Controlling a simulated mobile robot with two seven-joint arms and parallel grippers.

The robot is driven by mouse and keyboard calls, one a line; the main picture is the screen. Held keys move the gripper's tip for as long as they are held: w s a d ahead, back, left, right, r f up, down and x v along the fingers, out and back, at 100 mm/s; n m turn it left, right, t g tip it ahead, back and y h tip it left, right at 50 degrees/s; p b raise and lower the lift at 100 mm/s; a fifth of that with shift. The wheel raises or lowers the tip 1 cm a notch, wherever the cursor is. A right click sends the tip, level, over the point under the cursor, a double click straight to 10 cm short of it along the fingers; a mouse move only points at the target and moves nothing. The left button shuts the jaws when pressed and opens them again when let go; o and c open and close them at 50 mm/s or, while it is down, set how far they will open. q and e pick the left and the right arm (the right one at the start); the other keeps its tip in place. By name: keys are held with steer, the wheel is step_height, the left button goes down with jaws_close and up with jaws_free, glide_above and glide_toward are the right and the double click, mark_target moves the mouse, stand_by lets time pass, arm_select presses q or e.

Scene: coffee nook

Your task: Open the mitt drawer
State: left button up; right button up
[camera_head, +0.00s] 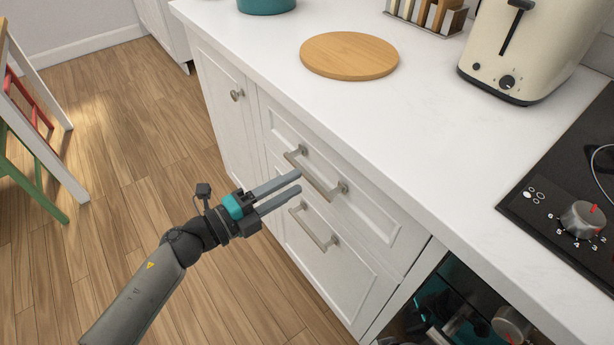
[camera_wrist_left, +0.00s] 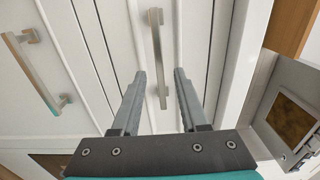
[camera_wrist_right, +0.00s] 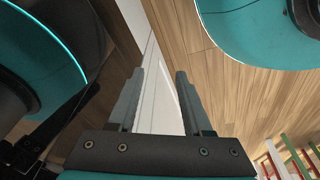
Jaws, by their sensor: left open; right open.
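Two white drawers are stacked in the counter front, both shut; no label shows which holds mitts. The upper drawer (camera_head: 370,205) has a metal bar handle (camera_head: 318,177), and the lower drawer (camera_head: 345,272) has a similar handle (camera_head: 313,228). My left gripper (camera_head: 299,182) is open, its fingertips close to the upper handle. In the left wrist view the upper handle (camera_wrist_left: 157,60) lies between the fingers (camera_wrist_left: 158,72); contact cannot be told. The lower handle (camera_wrist_left: 42,75) is to the left there. My right gripper (camera_wrist_right: 161,72) is open and empty, outside the head view.
A cabinet door with a knob (camera_head: 237,95) is left of the drawers. An oven (camera_head: 440,310) is to their right, under the cooktop (camera_head: 553,190). A round wooden board (camera_head: 349,56) and a toaster (camera_head: 525,45) stand on the counter. Bare floor (camera_head: 120,180) lies in front.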

mark_target(305, 177)
arm_select(q)
steer(key=shift+b+x, duration=0.3)
steer(key=shift+x, duration=2)
arm_select(e)
steer(key=shift+w+a+r, duration=0.2)
steer(key=shift+r, duration=0.25)
steer(key=shift+w+a+r, duration=0.15)
steer(key=shift+r, duration=0.25)
arm_select(q)
jaws_close()
